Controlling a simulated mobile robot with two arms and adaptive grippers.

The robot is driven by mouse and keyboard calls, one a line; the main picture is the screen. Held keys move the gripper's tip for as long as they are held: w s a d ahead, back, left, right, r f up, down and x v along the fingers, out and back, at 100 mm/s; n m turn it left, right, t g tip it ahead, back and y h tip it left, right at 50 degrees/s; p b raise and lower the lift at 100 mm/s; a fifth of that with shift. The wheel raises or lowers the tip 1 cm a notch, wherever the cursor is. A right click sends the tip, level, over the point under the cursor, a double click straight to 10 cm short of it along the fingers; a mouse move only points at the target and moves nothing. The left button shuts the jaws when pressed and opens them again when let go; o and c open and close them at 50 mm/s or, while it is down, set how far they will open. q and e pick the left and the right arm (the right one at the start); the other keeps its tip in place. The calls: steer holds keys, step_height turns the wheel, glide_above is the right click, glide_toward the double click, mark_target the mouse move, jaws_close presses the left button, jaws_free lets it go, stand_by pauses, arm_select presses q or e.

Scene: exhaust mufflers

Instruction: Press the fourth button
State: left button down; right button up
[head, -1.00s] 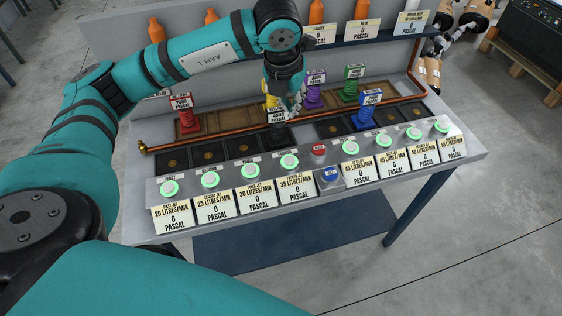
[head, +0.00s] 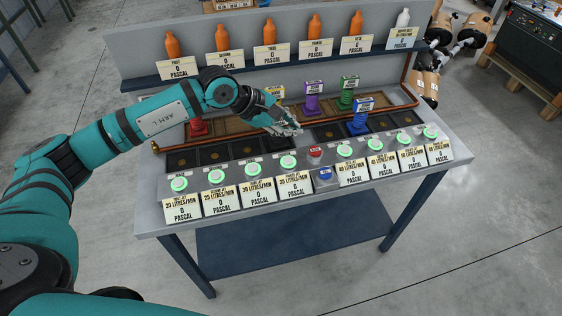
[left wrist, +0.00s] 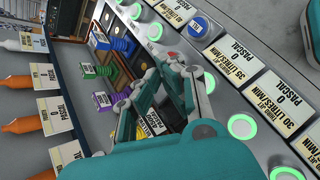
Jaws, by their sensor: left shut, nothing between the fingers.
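The row of green-ringed buttons runs along the sloped front of the bench. The fourth button (head: 288,162) from the left is lit green, above a 35 litres/min card (head: 295,186). My left gripper (head: 297,130) is shut and empty, above the dark squares behind the fourth button and the red button (head: 315,153). In the left wrist view my shut fingertips (left wrist: 174,66) overlap the panel near the red button. The fourth button (left wrist: 209,83) shows there partly behind a finger. Contact with it cannot be told. My right gripper is not in view.
A blue button (head: 325,174) sits at the front edge. Purple (head: 312,98), green (head: 347,95) and blue (head: 358,122) spring-like pieces stand behind the buttons. A copper pipe (head: 409,72) runs around the right side. Orange bottles (head: 313,25) line the back shelf.

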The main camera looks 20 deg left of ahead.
arm_select(q)
steer(key=shift+w, duration=0.1)
steer(key=shift+f, duration=0.1)
stand_by(0.3)
steer(key=b, duration=0.4)
glide_above(289, 162)
step_height(289, 162, down, 8)
steer(key=shift+r, duration=0.1)
steer(key=shift+f+b, duration=0.45)
steer(key=shift+f, duration=0.05)
steer(key=shift+r, duration=0.1)
stand_by(0.7)
steer(key=shift+f+b, duration=0.45)
steer(key=shift+b, duration=0.1)
